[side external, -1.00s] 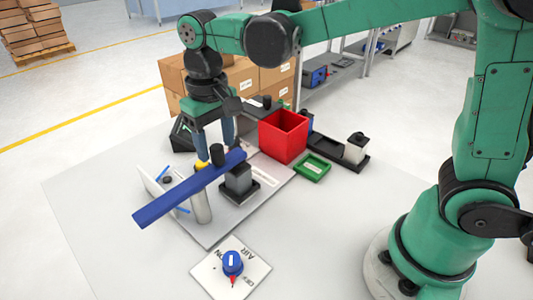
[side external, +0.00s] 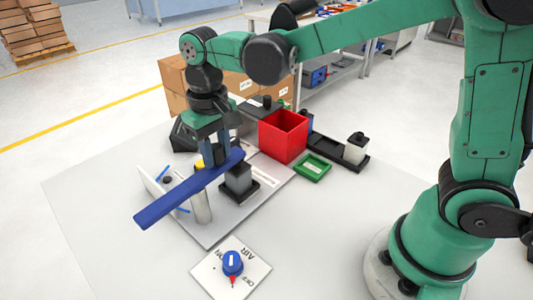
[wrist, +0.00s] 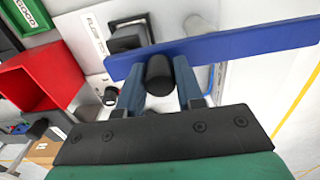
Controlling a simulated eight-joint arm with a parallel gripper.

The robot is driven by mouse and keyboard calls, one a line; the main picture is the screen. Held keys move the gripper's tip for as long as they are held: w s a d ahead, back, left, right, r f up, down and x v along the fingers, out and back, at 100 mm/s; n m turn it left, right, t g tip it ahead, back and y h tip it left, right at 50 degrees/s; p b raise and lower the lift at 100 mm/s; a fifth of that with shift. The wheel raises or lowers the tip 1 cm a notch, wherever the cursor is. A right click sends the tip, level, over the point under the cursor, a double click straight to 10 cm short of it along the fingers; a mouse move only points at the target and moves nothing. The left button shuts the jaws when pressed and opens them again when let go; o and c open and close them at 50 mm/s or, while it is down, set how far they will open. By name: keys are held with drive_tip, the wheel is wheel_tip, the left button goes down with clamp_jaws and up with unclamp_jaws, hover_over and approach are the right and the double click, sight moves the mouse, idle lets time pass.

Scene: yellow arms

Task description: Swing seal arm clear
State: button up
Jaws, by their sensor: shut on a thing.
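The seal arm is a long blue bar (side external: 178,197), lying level above a grey post (side external: 202,208). It crosses the top of the wrist view (wrist: 250,42). A black knob (wrist: 160,75) stands up from the bar near its far end. My gripper (side external: 216,162) points down over that end and is shut on the knob, with one blue finger on either side of it, as the wrist view shows (wrist: 159,82). In the side view the fingers mostly hide the knob.
A black-and-grey block (side external: 238,182) stands close beside the bar on the fixture plate. A red bin (side external: 283,137) and a green tray (side external: 313,167) are to the right. A blue AIR knob (side external: 232,262) sits in front. The table's left part is clear.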

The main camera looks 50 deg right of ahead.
drive_tip(key=shift+w+a, duration=0.1)
drive_tip(key=shift+w, duration=0.5)
drive_tip(key=shift+w+a, duration=0.2)
drive_tip(key=shift+w, duration=0.1)
drive_tip(key=shift+o, duration=0.4)
drive_tip(key=shift+w+a, duration=0.15)
drive_tip(key=shift+w, duration=0.1)
